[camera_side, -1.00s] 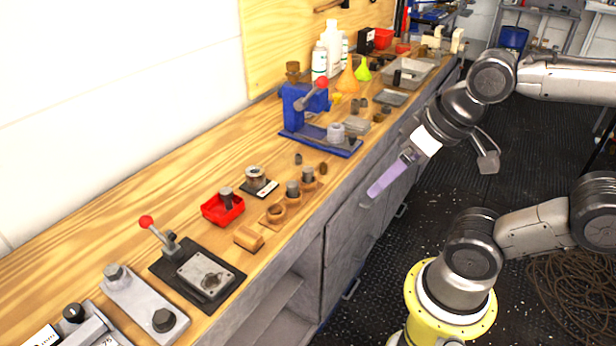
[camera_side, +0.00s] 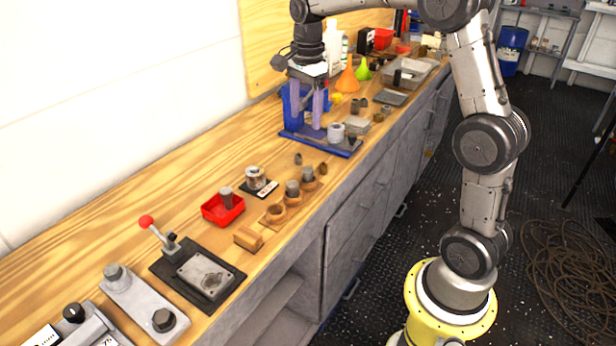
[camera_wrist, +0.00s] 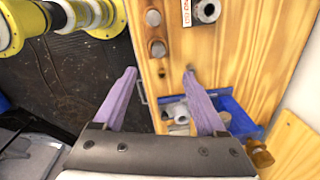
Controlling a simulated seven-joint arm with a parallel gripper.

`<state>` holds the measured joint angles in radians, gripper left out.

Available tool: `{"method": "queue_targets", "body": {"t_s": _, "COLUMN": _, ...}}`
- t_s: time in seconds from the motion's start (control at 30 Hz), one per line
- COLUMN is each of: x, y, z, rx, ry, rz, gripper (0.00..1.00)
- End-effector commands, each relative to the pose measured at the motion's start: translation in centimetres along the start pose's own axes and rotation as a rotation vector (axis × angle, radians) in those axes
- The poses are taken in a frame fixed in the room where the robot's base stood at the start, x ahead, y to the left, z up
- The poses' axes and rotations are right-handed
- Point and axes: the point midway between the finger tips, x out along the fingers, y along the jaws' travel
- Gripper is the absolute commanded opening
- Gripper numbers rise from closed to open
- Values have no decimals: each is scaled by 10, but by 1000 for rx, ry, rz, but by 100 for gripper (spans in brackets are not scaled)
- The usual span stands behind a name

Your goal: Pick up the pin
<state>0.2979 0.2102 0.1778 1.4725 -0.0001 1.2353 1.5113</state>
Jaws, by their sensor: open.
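I cannot tell for certain which piece is the pin. Two small dark pegs stand on the wooden bench, a left peg (camera_side: 298,158) and a right peg (camera_side: 323,168). Grey cylinders also stand here, one (camera_side: 226,196) in a red tray (camera_side: 212,217) and two (camera_side: 293,187) (camera_side: 308,173) in wooden holders.
A ring-shaped metal part (camera_side: 256,178) sits on a black base left of the pegs. A toggle clamp (camera_side: 200,272) is nearer the camera. Bottles and funnels crowd the far bench.

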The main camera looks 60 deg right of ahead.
Motion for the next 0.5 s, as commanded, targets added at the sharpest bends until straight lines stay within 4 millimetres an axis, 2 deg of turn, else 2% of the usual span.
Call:
{"method": "queue_targets", "body": {"t_s": 0.03, "x": 11, "y": -1, "z": -5, "rx": 10, "ry": -1, "rz": 24, "gripper": 74}}
{"method": "queue_targets", "body": {"t_s": 0.2, "x": 29, "y": 0, "z": -12, "rx": 26, "ry": -2, "rz": 49, "gripper": 74}}
{"method": "queue_targets", "body": {"t_s": 0.5, "x": 83, "y": 3, "z": -12, "rx": 24, "ry": -3, "rz": 51, "gripper": 74}}
